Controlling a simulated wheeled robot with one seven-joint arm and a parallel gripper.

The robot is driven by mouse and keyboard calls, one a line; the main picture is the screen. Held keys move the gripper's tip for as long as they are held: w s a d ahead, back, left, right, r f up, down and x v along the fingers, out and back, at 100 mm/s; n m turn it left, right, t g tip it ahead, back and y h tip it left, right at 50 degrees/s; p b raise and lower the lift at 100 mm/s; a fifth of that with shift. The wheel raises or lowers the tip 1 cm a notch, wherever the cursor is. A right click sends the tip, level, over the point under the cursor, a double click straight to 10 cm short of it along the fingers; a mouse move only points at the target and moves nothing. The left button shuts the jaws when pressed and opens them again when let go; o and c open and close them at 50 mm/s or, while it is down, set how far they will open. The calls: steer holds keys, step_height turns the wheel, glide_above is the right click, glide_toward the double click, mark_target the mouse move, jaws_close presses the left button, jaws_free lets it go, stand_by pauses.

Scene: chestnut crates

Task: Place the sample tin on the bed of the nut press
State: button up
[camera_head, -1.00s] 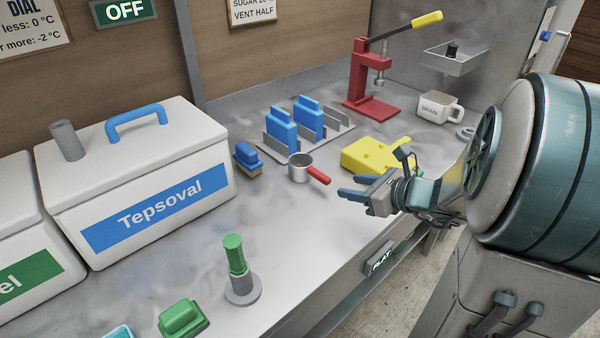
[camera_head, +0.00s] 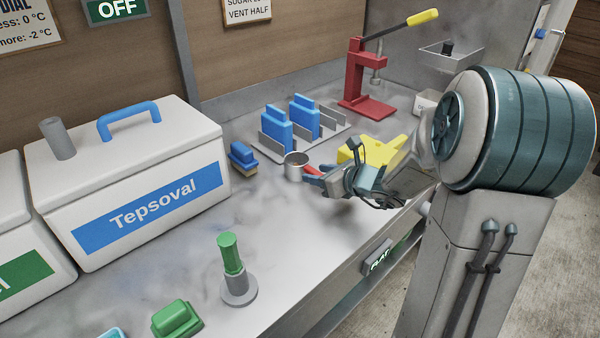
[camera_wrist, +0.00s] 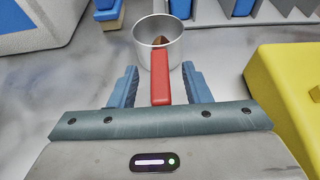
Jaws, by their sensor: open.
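The sample tin (camera_head: 295,165) is a small grey metal cup with a red handle, upright on the metal bench. In the wrist view the tin (camera_wrist: 142,42) has something brown inside, and its red handle (camera_wrist: 160,80) points toward me. My gripper (camera_head: 314,176) is open at the handle. In the wrist view its blue fingers (camera_wrist: 160,84) stand on either side of the handle, apart from it. The nut press (camera_head: 358,75) is red with a yellow-tipped lever and stands at the back of the bench. Its flat red bed (camera_head: 370,109) looks empty.
A yellow block (camera_head: 378,150) lies just right of my gripper. A rack with blue blocks (camera_head: 325,130) stands behind the tin, and a blue brush (camera_head: 243,158) left of it. A white Tepsoval crate (camera_head: 75,190) fills the left. The front middle of the bench is fairly clear.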

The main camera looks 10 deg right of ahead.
steer(key=shift+x, duration=0.85)
jaws_close()
steer(key=shift+r, duration=0.1)
